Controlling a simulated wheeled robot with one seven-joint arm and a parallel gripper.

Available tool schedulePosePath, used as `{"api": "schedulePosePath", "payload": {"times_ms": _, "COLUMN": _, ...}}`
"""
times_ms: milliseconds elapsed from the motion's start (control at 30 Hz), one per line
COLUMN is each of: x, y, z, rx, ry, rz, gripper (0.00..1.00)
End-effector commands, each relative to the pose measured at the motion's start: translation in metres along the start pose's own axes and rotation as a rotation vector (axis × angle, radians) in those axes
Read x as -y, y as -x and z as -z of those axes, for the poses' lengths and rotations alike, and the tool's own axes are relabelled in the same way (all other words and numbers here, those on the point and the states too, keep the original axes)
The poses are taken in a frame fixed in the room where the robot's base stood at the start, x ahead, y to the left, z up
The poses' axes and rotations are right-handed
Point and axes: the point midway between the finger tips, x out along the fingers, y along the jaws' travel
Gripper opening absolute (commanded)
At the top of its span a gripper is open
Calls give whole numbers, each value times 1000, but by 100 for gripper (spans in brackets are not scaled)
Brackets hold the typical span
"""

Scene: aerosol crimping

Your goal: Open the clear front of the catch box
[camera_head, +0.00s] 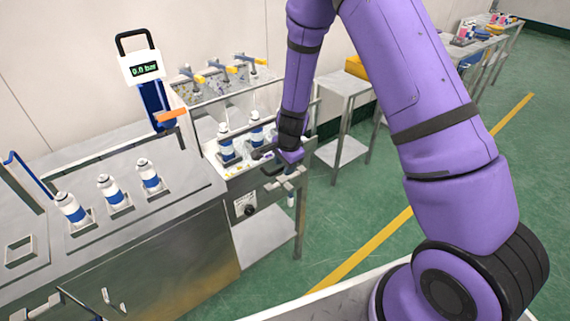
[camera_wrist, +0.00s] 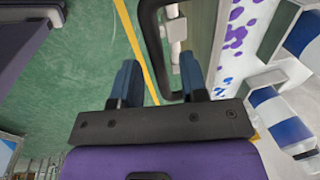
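The catch box (camera_head: 240,182) stands at the right end of the steel bench in the head view, with white-and-blue cans (camera_head: 226,142) inside. My gripper (camera_head: 272,162) is at its right-hand side, partly hidden by my wrist. In the wrist view my gripper (camera_wrist: 160,80) is open, its two blue-grey fingers apart. A dark bent handle bar (camera_wrist: 151,45) reaches into the gap between them, closer to the right finger; I cannot tell whether it touches. A pane (camera_wrist: 204,35), seemingly the clear front, lies right of the bar. Purple spots and cans (camera_wrist: 280,115) show beyond.
Several white-and-blue cans (camera_head: 110,190) stand in holders on the bench left of the box. A gauge (camera_head: 143,68) reading 0.0 bar stands behind. Yellow-handled valves (camera_head: 217,66) line the back.

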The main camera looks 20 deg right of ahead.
Motion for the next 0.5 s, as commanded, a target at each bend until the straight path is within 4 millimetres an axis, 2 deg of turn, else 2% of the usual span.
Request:
{"api": "schedulePosePath", "payload": {"times_ms": 267, "x": 0, "y": 8, "z": 0, "rx": -1, "ry": 2, "rz": 1, "gripper": 40}}
{"api": "schedulePosePath", "payload": {"times_ms": 500, "x": 1, "y": 46, "z": -1, "rx": -1, "ry": 3, "rz": 4, "gripper": 40}}
